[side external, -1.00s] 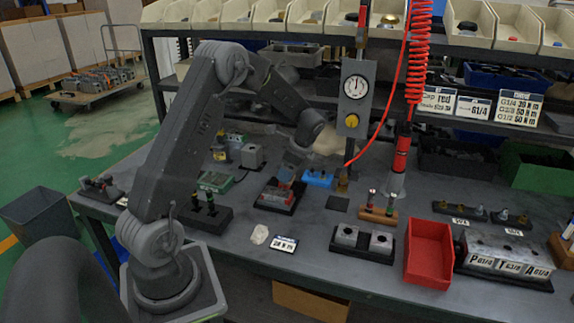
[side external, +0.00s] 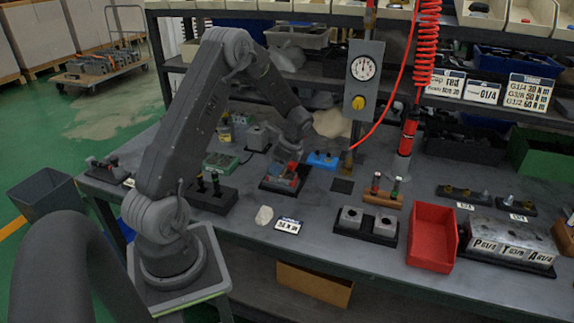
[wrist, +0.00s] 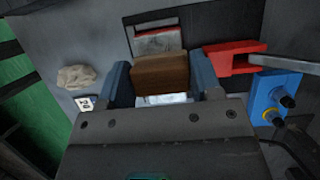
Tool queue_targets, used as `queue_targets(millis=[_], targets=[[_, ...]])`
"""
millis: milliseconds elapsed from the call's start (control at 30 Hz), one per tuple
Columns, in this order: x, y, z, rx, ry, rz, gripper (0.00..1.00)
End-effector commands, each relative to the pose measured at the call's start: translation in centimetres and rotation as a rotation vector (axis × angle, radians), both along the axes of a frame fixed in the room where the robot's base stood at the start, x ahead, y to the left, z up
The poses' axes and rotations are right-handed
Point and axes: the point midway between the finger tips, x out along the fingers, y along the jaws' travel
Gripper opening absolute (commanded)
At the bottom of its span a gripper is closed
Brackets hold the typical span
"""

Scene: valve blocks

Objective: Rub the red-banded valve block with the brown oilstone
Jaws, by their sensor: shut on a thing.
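The brown oilstone (wrist: 160,75) is held between the two fingers of my gripper (wrist: 165,84) in the wrist view. My gripper also shows in the side view (side external: 289,168), low over a dark base plate (side external: 271,187). The red-banded valve block (wrist: 157,40), grey with a red strip, lies just beyond the stone in the wrist view. I cannot tell whether stone and block touch.
A blue block with dark knobs (side external: 322,160) stands close by on the right. A pale lump (side external: 264,215) and a label card (side external: 288,225) lie in front.

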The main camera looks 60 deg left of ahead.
Motion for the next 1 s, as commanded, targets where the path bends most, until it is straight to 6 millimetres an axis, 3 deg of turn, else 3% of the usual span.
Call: queue_targets(millis=[300, 1000], targets=[[-2.2, 2.1, 0.0, -0.002, 0.003, 0.002, 0.37], [2.6, -2.7, -0.1, -0.001, 0.001, -0.002, 0.37]])
